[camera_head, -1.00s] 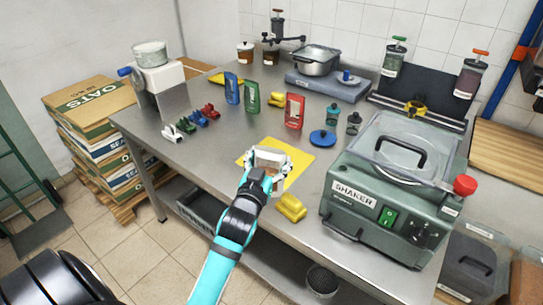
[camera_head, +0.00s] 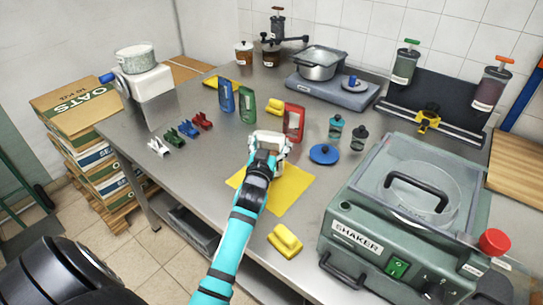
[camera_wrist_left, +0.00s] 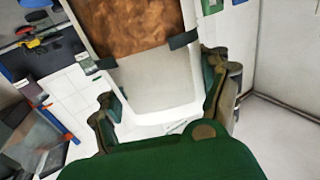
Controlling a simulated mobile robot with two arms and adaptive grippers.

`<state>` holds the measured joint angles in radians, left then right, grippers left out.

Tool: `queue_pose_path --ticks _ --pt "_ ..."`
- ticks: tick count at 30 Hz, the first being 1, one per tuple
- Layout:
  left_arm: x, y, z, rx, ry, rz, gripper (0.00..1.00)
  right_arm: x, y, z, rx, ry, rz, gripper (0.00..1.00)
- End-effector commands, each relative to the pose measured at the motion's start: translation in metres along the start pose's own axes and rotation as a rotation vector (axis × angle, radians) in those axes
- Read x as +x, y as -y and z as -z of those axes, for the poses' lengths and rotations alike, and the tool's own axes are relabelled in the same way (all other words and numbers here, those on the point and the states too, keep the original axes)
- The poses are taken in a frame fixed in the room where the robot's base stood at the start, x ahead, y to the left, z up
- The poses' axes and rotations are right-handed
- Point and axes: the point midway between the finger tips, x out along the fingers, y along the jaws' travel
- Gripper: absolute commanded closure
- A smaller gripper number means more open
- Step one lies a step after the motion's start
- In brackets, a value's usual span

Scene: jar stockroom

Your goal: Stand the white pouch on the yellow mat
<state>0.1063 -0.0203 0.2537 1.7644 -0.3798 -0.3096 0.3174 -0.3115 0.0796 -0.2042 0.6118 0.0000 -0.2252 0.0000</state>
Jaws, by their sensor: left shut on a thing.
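The white pouch (camera_wrist_left: 155,85), with a brown window, is between the fingers of my left gripper in the left wrist view. In the head view my left gripper (camera_head: 268,142) is shut on it, and the white pouch (camera_head: 270,135) shows only in part, mostly hidden by the gripper. The yellow mat (camera_head: 293,190) lies on the steel table, partly covered by my left arm. The gripper appears over or just past the mat's far edge; its height above the table is hard to tell. My right gripper is not in view.
A red pouch (camera_head: 294,122) stands close to the right of the gripper. Green (camera_head: 247,105) and blue (camera_head: 226,95) pouches stand behind left. The shaker (camera_head: 400,220) fills the right.

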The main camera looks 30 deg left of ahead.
Motion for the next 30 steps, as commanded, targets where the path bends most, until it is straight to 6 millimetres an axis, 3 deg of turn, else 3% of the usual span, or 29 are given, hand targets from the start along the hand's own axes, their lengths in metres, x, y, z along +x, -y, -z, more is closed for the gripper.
queue_pose_path --ticks 4,9,15,21,22,27,30 --pt "0.0 -0.001 -0.015 -0.001 0.0 -0.001 0.83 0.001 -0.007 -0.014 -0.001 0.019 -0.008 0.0" --pt "0.0 0.0 -0.038 0.0 -0.001 0.0 0.83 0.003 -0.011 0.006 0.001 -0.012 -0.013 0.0" --pt "0.0 0.0 -0.041 0.001 -0.004 -0.001 0.83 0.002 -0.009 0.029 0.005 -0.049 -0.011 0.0" --pt "0.0 0.0 -0.044 0.0 -0.003 -0.001 0.83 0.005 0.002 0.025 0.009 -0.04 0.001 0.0" --pt "0.0 0.0 -0.043 0.0 -0.002 -0.001 0.23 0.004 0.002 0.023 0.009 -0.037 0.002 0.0" --pt "0.0 0.0 -0.043 0.0 -0.002 -0.001 0.0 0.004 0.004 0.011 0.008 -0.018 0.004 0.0" --pt "0.0 0.0 -0.043 0.0 -0.002 -0.001 0.0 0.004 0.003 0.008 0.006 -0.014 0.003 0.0"
